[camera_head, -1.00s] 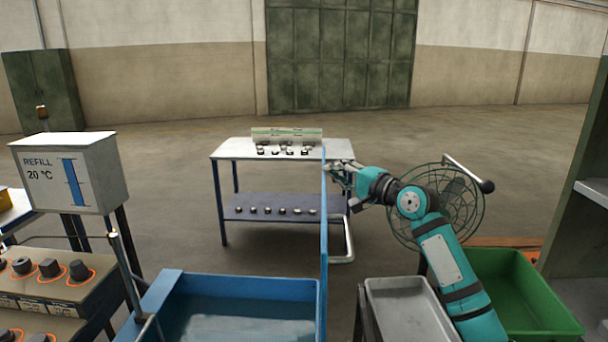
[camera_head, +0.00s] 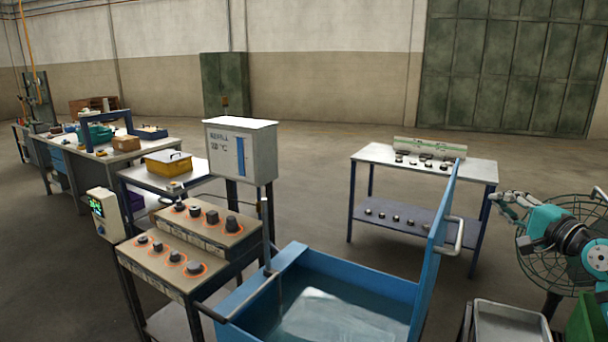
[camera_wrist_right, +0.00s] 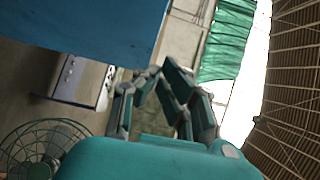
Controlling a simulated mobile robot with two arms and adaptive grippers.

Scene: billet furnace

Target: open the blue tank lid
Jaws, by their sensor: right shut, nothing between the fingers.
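The blue tank (camera_head: 352,272) stands open at the bottom centre of the head view, with water inside. Its blue lid (camera_head: 437,245) stands upright along the tank's right side, seen nearly edge-on. A pale bar handle (camera_head: 459,236) sticks out from the lid's right face. My right gripper (camera_head: 496,197) is right of the lid, near its upper part, with a visible gap between them. In the right wrist view the gripper (camera_wrist_right: 158,72) is shut and empty, and a blue panel (camera_wrist_right: 90,30), seemingly the lid, fills the upper left. My left gripper is not in view.
A control panel with knobs (camera_head: 190,232) and a refill box (camera_head: 240,152) stand left of the tank. A white-topped table (camera_head: 375,152) is behind it. A fan (camera_head: 535,262), grey tray (camera_head: 508,325) and green bin (camera_head: 582,318) are at the right. Floor behind is open.

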